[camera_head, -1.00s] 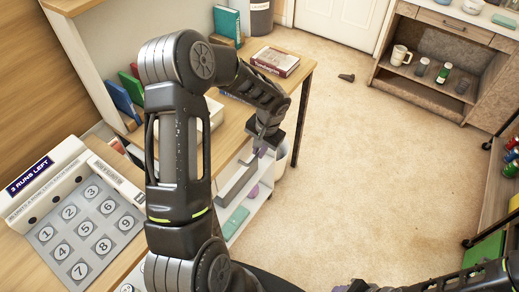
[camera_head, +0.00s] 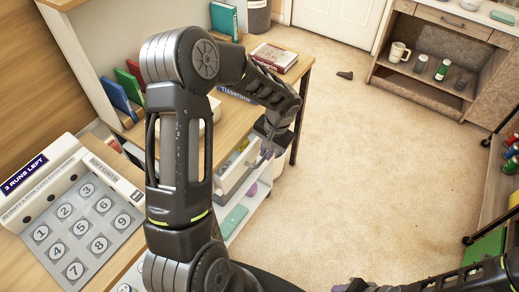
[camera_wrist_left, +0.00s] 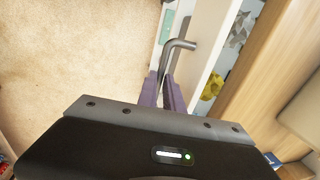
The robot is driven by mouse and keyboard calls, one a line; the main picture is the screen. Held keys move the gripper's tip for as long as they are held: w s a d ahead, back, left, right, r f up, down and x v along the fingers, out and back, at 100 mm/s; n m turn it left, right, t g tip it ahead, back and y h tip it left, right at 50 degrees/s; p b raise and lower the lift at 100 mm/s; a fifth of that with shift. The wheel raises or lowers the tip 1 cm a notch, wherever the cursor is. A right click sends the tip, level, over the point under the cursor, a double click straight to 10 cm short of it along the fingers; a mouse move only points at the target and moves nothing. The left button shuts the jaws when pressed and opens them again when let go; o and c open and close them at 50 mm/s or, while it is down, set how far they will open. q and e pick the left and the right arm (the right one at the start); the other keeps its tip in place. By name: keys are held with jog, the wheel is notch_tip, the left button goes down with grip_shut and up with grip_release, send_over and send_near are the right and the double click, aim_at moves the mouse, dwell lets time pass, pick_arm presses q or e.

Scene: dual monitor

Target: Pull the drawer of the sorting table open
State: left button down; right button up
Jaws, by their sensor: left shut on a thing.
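The sorting table (camera_head: 228,108) stands on the left, with its white drawer (camera_head: 232,178) partly pulled out under the top. My left gripper (camera_head: 266,152) is at the drawer's front, partly hidden by its own wrist. In the left wrist view, its purple fingers (camera_wrist_left: 163,92) are shut on the bent grey metal handle (camera_wrist_left: 180,45). The white drawer front (camera_wrist_left: 207,40) is beside the handle. Behind it, the open drawer shows a yellow item and a grey crumpled one. My right gripper (camera_head: 355,286) only just shows at the bottom edge, and its jaws are unclear.
A red book (camera_head: 275,56) lies on the table's far end. A keypad panel (camera_head: 82,225) is at the left. A lower shelf holds a teal item (camera_head: 233,221). A pale bin is behind the gripper.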

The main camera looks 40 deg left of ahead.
pick_arm(q)
jog(key=d+b, duration=0.5)
jog(key=d, duration=1.2)
jog(key=shift+w+d+b, duration=0.15)
jog(key=shift+d+b, duration=0.15)
jog(key=c, duration=1.5)
grip_release()
jog(key=r, duration=0.2)
jog(key=d+r, duration=0.1)
jog(key=r, duration=0.4)
jog(key=shift+d+r+p, duration=0.2)
jog(key=shift+r+p, duration=0.1)
jog(key=shift+r, duration=0.05)
